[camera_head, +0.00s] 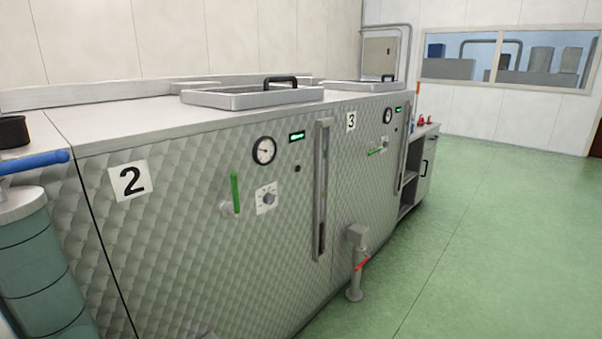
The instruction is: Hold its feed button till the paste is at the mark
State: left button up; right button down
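Machine 2, a quilted steel unit with a "2" plate (130,180), fills the middle. Its front has a round dial gauge (264,150), a green lit display (297,136), a small dark round button-like spot (297,168), a green lever (235,192) and a rotary knob (268,198). A tall vertical strip (322,190), perhaps a level window, runs beside them; I cannot make out paste or a mark in it. Machine 3, with its "3" plate (351,121), stands beyond with similar fittings. No label tells which is the feed button. Neither gripper is in view.
A floor pipe with a red handle (361,264) stands before the machines. A teal cylinder (45,270) and blue handle (35,161) are at the left edge. A lidded hatch (250,98) lies on top. A cabinet (420,170) stands beyond. Green floor (490,230) is clear at right.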

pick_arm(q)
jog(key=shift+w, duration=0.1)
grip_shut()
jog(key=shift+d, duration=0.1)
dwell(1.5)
